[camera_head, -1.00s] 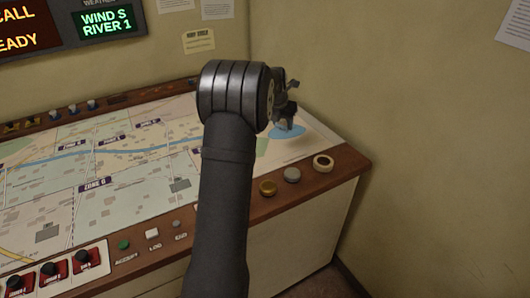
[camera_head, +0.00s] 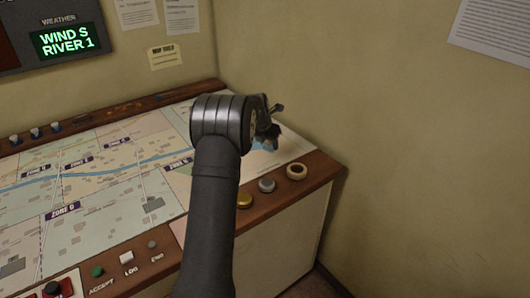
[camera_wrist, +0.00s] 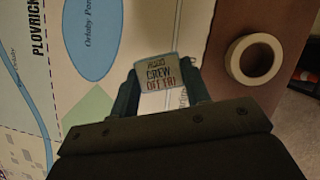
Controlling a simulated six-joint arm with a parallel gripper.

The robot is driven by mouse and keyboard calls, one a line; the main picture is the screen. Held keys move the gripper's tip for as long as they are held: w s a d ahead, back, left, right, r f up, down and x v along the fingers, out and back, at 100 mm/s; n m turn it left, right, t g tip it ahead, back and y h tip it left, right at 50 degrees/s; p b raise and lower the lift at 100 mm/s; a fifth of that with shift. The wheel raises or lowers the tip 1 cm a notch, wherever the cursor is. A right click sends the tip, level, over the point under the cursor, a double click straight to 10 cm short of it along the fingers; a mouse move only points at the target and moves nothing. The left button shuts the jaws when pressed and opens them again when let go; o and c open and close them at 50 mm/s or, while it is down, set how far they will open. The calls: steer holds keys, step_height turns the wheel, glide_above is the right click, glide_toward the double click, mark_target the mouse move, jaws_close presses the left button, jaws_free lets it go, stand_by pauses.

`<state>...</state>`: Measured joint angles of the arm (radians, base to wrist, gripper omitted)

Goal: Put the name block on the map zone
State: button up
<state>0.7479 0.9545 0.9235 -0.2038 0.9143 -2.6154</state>
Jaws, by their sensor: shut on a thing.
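My gripper (camera_head: 270,129) is over the right end of the map (camera_head: 100,212), near the blue pond patch (camera_head: 258,143). In the wrist view my gripper (camera_wrist: 158,85) is shut on a small pale block (camera_wrist: 159,74) with dark and red lettering, which seems to read "CREW OFF FRI". The block is between the two fingertips. Whether it touches the map is not clear. In the wrist view the pond (camera_wrist: 93,40) lies left of the block. Zone labels such as "ZONE 6" (camera_head: 63,213) show on the map.
Buttons line the front edge. A wall stands close on the right.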

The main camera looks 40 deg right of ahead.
mark_target(264, 148)
steer(key=shift+w+a+f, duration=0.15)
steer(key=shift+w+f, duration=0.25)
steer(key=shift+w, duration=0.2)
steer(key=shift+f, duration=1.9)
steer(key=shift+f, duration=0.15)
steer(key=o, duration=1)
steer(key=v, duration=1.2)
